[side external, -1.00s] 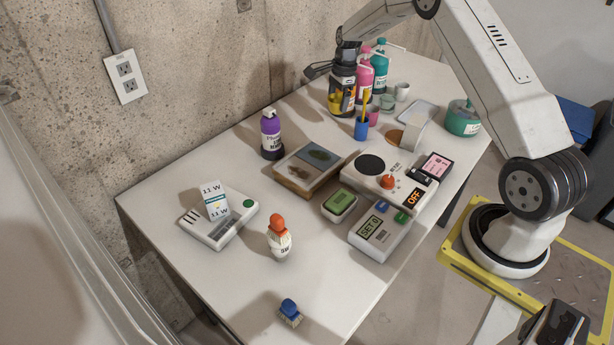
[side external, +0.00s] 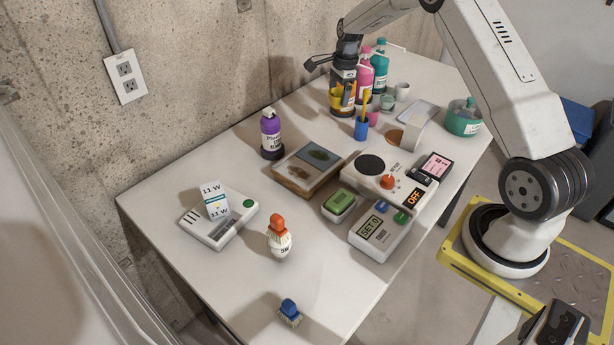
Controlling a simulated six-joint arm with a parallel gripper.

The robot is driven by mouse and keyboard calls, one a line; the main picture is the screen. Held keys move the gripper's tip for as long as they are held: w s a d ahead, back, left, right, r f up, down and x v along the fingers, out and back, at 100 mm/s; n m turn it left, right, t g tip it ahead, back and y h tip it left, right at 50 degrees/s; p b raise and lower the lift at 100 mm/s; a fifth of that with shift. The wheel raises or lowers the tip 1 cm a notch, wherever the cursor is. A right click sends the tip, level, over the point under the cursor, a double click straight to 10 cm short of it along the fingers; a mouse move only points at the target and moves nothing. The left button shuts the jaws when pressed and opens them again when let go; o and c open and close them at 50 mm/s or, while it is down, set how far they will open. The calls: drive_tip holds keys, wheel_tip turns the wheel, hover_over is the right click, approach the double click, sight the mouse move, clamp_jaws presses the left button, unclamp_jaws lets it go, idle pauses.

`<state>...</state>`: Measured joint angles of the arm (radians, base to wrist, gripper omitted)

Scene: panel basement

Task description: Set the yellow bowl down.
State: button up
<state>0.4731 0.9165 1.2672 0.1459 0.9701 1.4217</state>
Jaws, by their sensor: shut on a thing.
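The yellow bowl (side external: 337,102) shows at the far end of the white table, mostly covered by my gripper (side external: 345,100). My gripper points down and is shut on the bowl. The fingertips and the bowl's underside are hard to make out, so I cannot tell whether the bowl touches the table.
Pink (side external: 365,78) and teal (side external: 380,66) bottles stand close to the right of my gripper. A blue cup with a yellow item (side external: 362,128) stands just in front. A purple bottle (side external: 271,135) is to the left.

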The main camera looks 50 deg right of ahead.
drive_tip(key=shift+s+a+r+m, duration=0.25)
drive_tip(key=shift+s+m, duration=0.05)
drive_tip(key=shift+s, duration=0.2)
drive_tip(key=s+a+r+m, duration=0.1)
drive_tip(key=s+a+m, duration=0.3)
drive_tip(key=s, duration=0.7)
drive_tip(key=s+a+r+m, duration=0.1)
drive_tip(key=s+a+m, duration=0.3)
drive_tip(key=s, duration=0.7)
drive_tip(key=a, duration=0.2)
drive_tip(key=shift+a+r+t+h, duration=0.3)
drive_tip(key=shift+r, duration=0.05)
drive_tip(key=shift+w, duration=0.1)
drive_tip(key=w+d+f, duration=0.1)
drive_tip(key=w, duration=0.2)
drive_tip(key=w+d+f, duration=0.1)
drive_tip(key=w+f, duration=0.1)
drive_tip(key=w, duration=0.1)
drive_tip(key=w+f, duration=0.1)
drive_tip(key=w, duration=0.1)
drive_tip(key=shift+w+d+f, duration=0.15)
drive_tip(key=shift+w+d, duration=0.25)
drive_tip(key=w+f, duration=0.1)
drive_tip(key=f, duration=0.1)
drive_tip(key=w+d+f, duration=0.1)
drive_tip(key=w+f, duration=0.1)
drive_tip(key=shift+f, duration=0.1)
drive_tip(key=shift+w+d+f, duration=0.15)
drive_tip(key=shift+w+f, duration=0.25)
drive_tip(key=shift+w, duration=0.1)
